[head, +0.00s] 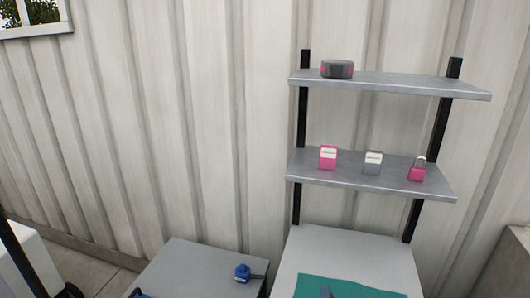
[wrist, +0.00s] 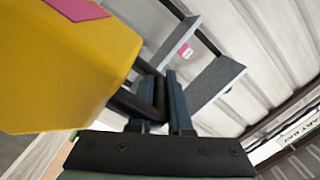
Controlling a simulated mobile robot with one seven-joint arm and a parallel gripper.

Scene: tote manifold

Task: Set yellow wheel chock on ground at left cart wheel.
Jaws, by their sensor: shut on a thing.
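The yellow wheel chock (wrist: 65,75) fills the upper left of the wrist view, with a pink patch (wrist: 75,9) on its top. A black handle (wrist: 128,103) runs from it to between the blue-grey fingers of my gripper (wrist: 167,95). My gripper is shut on this handle, and the chock hangs off to the left of the fingers, tilted in the picture. I cannot make out the left cart wheel for certain in either view.
In the head view, a wall shelf (head: 345,176) holds small pink and grey items and a padlock (head: 417,170). Below are a grey surface (head: 190,268) with a blue item (head: 243,273) and a white table (head: 345,247) with a green mat (head: 380,292). A black post (head: 17,255) stands lower left.

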